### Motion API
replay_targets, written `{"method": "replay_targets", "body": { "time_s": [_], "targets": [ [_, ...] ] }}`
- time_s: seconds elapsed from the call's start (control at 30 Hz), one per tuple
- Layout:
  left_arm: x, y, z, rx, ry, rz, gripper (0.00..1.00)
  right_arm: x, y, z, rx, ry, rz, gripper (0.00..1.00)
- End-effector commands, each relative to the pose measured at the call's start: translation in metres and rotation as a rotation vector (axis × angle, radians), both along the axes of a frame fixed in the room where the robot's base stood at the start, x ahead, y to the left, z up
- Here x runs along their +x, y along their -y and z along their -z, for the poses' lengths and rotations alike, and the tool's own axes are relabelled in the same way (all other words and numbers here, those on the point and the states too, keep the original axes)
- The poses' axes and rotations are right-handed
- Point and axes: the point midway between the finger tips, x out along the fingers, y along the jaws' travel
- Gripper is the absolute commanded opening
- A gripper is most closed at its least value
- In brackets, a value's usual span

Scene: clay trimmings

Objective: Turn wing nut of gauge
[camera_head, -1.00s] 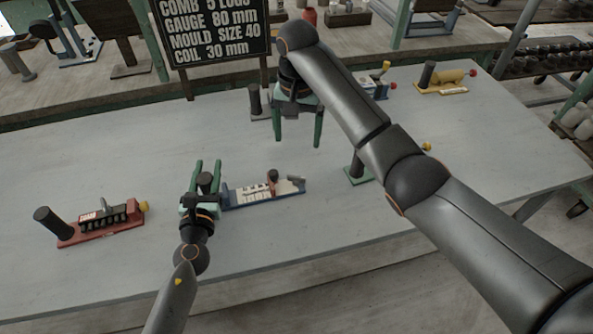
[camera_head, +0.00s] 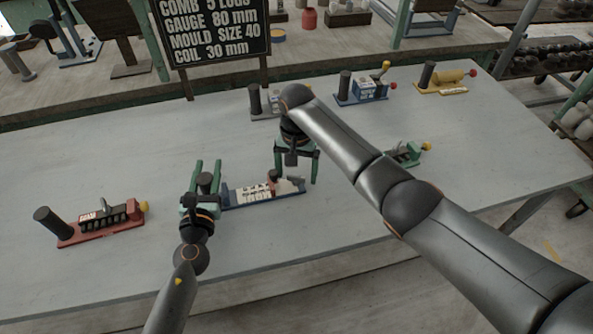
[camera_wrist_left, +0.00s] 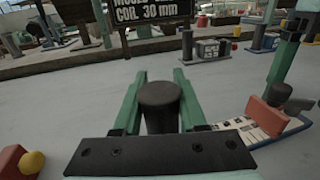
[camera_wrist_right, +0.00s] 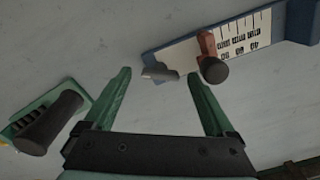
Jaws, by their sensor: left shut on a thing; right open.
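The gauge (camera_head: 245,195) has a blue base, a white scale and a dark upright post (camera_head: 206,180) at its left end. My left gripper (camera_head: 207,166) is shut on the post, which also shows between its fingers in the left wrist view (camera_wrist_left: 160,98). In the right wrist view the scale carries a red slider (camera_wrist_right: 207,45) with a dark round knob (camera_wrist_right: 214,70). A small grey wing nut (camera_wrist_right: 160,73) is at the scale's end. My right gripper (camera_wrist_right: 161,74) is open, its fingertips either side of the wing nut; contact cannot be told.
A red device (camera_head: 100,233) stands at the left. A green device (camera_head: 405,154) stands at the right, partly behind my right arm. Grey (camera_head: 265,110), blue (camera_head: 362,97) and yellow (camera_head: 440,85) devices stand at the back. A black sign (camera_head: 215,30) stands behind the table.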

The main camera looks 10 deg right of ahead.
Motion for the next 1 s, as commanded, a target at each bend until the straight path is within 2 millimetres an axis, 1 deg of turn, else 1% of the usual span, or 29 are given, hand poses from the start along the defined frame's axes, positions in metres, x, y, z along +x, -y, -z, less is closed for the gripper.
{"method": "replay_targets", "body": {
  "time_s": [0.2, 0.9, 0.97, 1.0],
  "targets": [
    [0.0, 0.0, 0.0, 0.0, 0.0, 0.0, 0.0, -0.0001, -0.0003, 0.0001, 0.0, 0.0, -0.001, 0.89],
    [0.0, -0.0001, 0.0001, 0.0, 0.0, 0.0, 0.0, 0.0002, 0.0, -0.0006, 0.0, 0.001, -0.001, 0.1],
    [0.0, -0.0001, 0.0, 0.0, 0.0, 0.0, 0.0, 0.0002, 0.0001, -0.0006, 0.0, 0.001, -0.001, 0.04],
    [0.0, -0.0001, 0.0001, 0.0, 0.0, 0.0, 0.0, 0.0002, 0.0001, -0.0006, 0.0, 0.001, -0.001, 0.04]
  ]
}}
